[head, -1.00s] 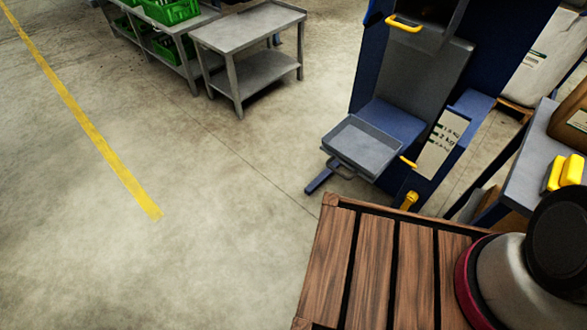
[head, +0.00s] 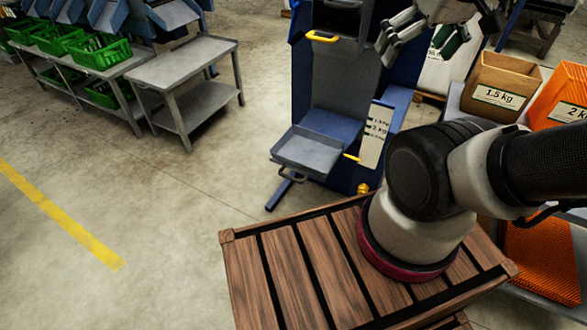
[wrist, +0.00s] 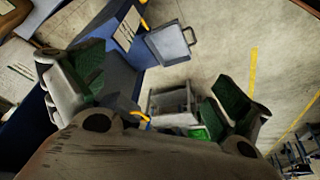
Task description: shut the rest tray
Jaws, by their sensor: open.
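The rest tray (head: 307,152) is a shallow grey tray with a raised rim and a handle at its front. It sticks out level from the low front of the blue machine (head: 338,122), so it stands open. It also shows in the wrist view (wrist: 170,43), with its handle pointing right. My gripper (head: 415,46) is up at the top right of the head view, above and to the right of the tray and apart from it. In the wrist view my gripper (wrist: 158,82) has its green-padded fingers spread wide with nothing between them.
A brown slatted wooden crate (head: 290,275) stands in front of the machine. A grey table (head: 182,62) and green crates (head: 98,52) are at the left. Cardboard and orange boxes (head: 500,88) are at the right. The floor left of the tray is clear.

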